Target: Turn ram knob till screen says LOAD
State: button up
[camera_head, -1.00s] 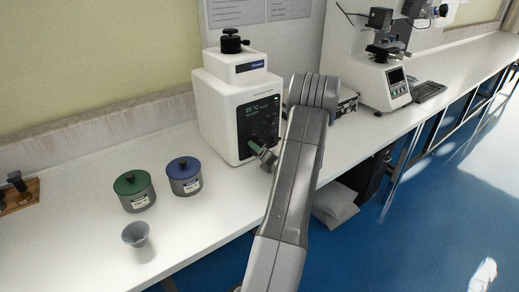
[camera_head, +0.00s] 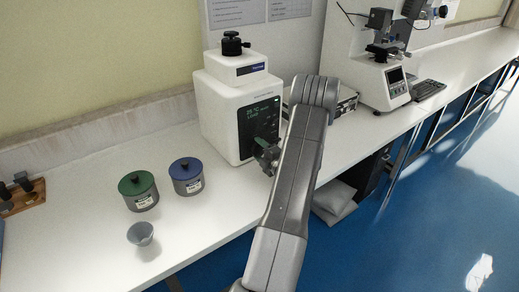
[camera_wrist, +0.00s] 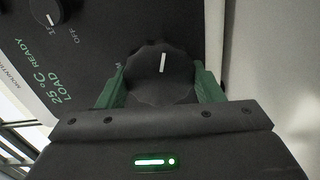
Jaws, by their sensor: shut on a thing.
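The white mounting press (camera_head: 222,115) stands on the bench with its dark front panel facing my arm. In the wrist view the ram knob (camera_wrist: 160,68) is dark and lobed, with a white pointer mark standing nearly upright in the picture. My gripper (camera_wrist: 161,90) is shut on it, one green finger on each side; it also shows in the head view (camera_head: 267,156) at the panel's lower part, where it hides the knob. The screen (camera_wrist: 55,75) reads "25 °C READY" with "LOAD" below it in green letters.
Another knob (camera_wrist: 46,10), with "OFF" beside it, is on the same panel. A green-lidded jar (camera_head: 138,191), a blue-lidded jar (camera_head: 186,177) and a small grey cup (camera_head: 140,234) stand left of the press. A hardness tester (camera_head: 385,75) is farther right.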

jog(key=shift+m, duration=0.4)
jog(key=o, duration=1)
jog(key=shift+d, duration=0.1)
jog(key=shift+c, duration=0.2)
jog(key=b+v, duration=0.2)
jog(key=v, duration=1.1)
jog(key=shift+s+d, duration=0.25)
jog(key=shift+s, duration=0.05)
